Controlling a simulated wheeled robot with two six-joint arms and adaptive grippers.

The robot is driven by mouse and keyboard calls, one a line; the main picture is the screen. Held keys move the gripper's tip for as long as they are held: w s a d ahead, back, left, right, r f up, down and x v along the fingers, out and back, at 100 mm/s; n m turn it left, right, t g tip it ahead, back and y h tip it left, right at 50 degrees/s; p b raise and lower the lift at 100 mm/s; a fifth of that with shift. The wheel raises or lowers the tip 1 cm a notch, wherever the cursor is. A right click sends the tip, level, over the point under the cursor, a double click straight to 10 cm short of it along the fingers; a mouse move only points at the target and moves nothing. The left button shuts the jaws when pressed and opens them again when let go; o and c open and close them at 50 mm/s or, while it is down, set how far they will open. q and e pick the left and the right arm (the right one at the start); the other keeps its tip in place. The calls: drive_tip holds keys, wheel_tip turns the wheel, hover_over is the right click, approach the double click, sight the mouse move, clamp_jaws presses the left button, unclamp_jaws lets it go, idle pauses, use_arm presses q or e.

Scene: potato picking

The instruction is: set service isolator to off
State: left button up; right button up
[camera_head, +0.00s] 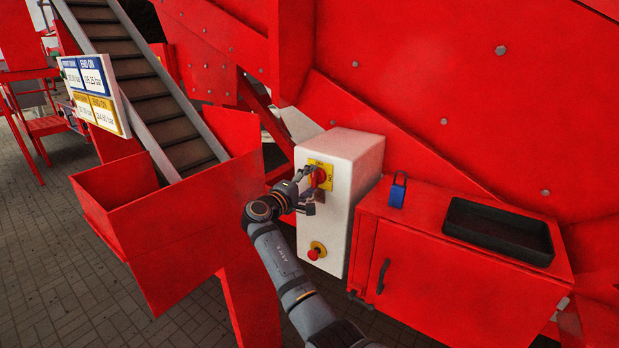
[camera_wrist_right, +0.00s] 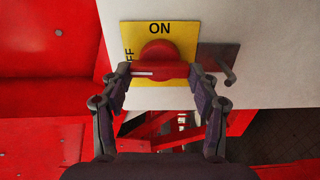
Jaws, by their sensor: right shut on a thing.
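The service isolator is a red rotary handle (camera_wrist_right: 160,66) on a yellow plate (camera_wrist_right: 135,34) fixed to a white box (camera_head: 335,215). In the right wrist view the handle lies crosswise, its white mark on the left, by the partly hidden OFF lettering; ON is above. My right gripper (camera_wrist_right: 160,72) is shut on the handle, one finger at each end. In the head view the gripper (camera_head: 309,184) reaches the handle (camera_head: 319,176) from the left and partly covers the plate. My left gripper is not in view.
A red emergency stop button (camera_head: 314,253) sits lower on the box. A metal bracket with a bent pin (camera_wrist_right: 222,62) is right of the plate. A blue padlock (camera_head: 398,190) and a black tray (camera_head: 497,229) rest on the red cabinet (camera_head: 430,270). A conveyor (camera_head: 140,75) is at left.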

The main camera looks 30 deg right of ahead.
drive_tip(key=shift+n, duration=0.3)
drive_tip(key=o, duration=1.1)
drive_tip(key=shift+o, duration=0.2)
drive_tip(key=shift+a, duration=0.2)
drive_tip(key=v, duration=0.7)
drive_tip(key=shift+s, duration=0.1)
